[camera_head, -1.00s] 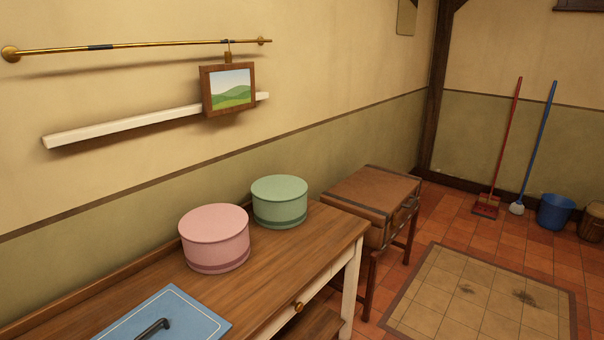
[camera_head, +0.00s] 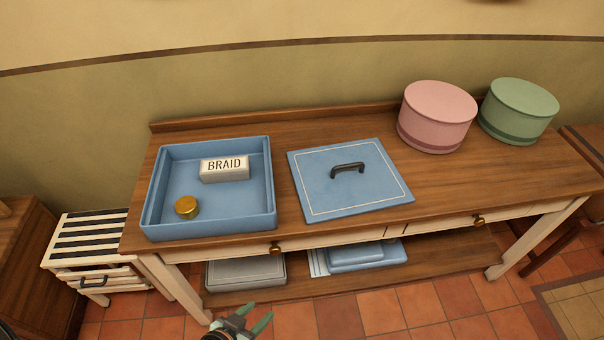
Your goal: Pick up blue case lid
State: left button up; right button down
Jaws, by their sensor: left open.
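The blue case lid (camera_head: 322,188) lies flat on the wooden table, with a white border line and a dark arched handle (camera_head: 347,169) on top. To its left stands the open blue case (camera_head: 207,226), holding a white block marked BRAID (camera_head: 224,168) and a round brass piece (camera_head: 187,207). My left gripper (camera_head: 256,318) shows at the bottom edge, in front of the table and well below the lid. Its fingers are apart and empty. My right gripper is not in view.
A pink round box (camera_head: 437,115) and a green round box (camera_head: 518,108) stand at the table's (camera_head: 270,130) right end. Blue and grey cases (camera_head: 365,257) lie on the lower shelf. A small striped cabinet (camera_head: 90,238) stands at left. The tabletop around the lid's right side is clear.

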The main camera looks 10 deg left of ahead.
aim_at(348, 170)
jog(key=l+u, duration=0.15)
jog(key=u, duration=1.25)
jog(key=l+u, duration=0.45)
jog(key=k+l+u, duration=0.15)
jog(key=l+u, duration=0.3)
jog(key=k+l+u, duration=0.2)
jog(key=l, duration=0.15)
jog(key=k+l+u, duration=0.2)
jog(key=k+l, duration=0.05)
jog(key=l, duration=0.1)
